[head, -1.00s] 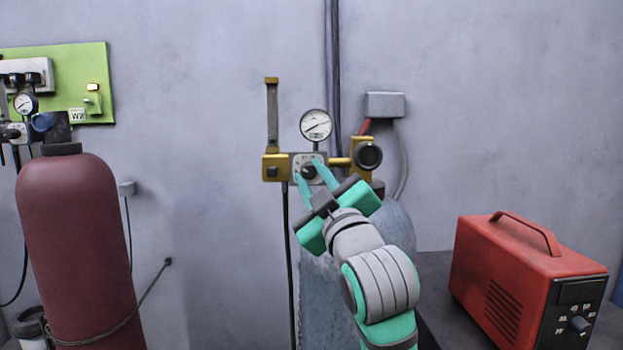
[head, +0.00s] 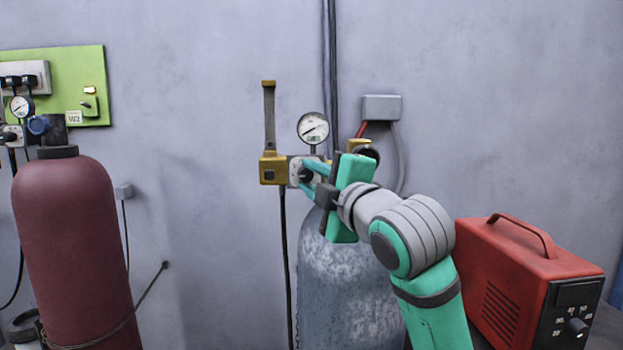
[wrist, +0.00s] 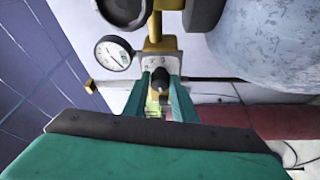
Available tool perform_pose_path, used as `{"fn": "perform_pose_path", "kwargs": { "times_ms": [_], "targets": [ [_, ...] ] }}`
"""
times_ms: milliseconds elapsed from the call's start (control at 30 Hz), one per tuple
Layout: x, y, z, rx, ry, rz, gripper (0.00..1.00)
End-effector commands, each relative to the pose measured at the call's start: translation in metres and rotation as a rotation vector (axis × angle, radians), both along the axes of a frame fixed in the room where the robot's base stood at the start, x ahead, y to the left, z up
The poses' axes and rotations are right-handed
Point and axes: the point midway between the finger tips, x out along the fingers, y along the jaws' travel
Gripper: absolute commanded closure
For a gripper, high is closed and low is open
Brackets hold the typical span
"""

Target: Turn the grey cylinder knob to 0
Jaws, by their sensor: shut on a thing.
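The grey cylinder (head: 345,285) stands against the wall, with a brass regulator (head: 273,170) above it. The small dark knob (head: 305,174) sits on a pale dial plate under the round gauge (head: 313,128). My gripper (head: 308,172) reaches it from the right, its teal fingers shut on the knob. In the wrist view the knob (wrist: 159,80) lies between the two fingers, and the gauge (wrist: 114,53) is beside it. The plate's markings are too small or hidden to read, so the knob's setting cannot be told.
A dark red cylinder (head: 75,240) stands at the left below a green panel (head: 85,85) with another gauge. A red box with a handle (head: 530,280) stands at the right. A grey wall box (head: 381,108) hangs above. The wall between the cylinders is mostly clear.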

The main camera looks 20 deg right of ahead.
Motion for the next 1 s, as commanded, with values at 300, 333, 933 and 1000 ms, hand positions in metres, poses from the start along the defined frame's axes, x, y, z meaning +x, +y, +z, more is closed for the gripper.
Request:
{"fn": "perform_pose_path", "kwargs": {
  "times_ms": [300,333,933,1000],
  "targets": [
    [0.0005,-0.0011,-0.0009,-0.02,0.008,-0.003,0.98],
    [0.0005,-0.001,-0.0009,-0.02,0.008,-0.003,0.98],
    [-0.0016,-0.0008,-0.0001,-0.02,0.006,-0.001,0.57],
    [-0.0064,-0.0018,-0.0002,-0.019,0.006,-0.002,0.57]
  ]
}}
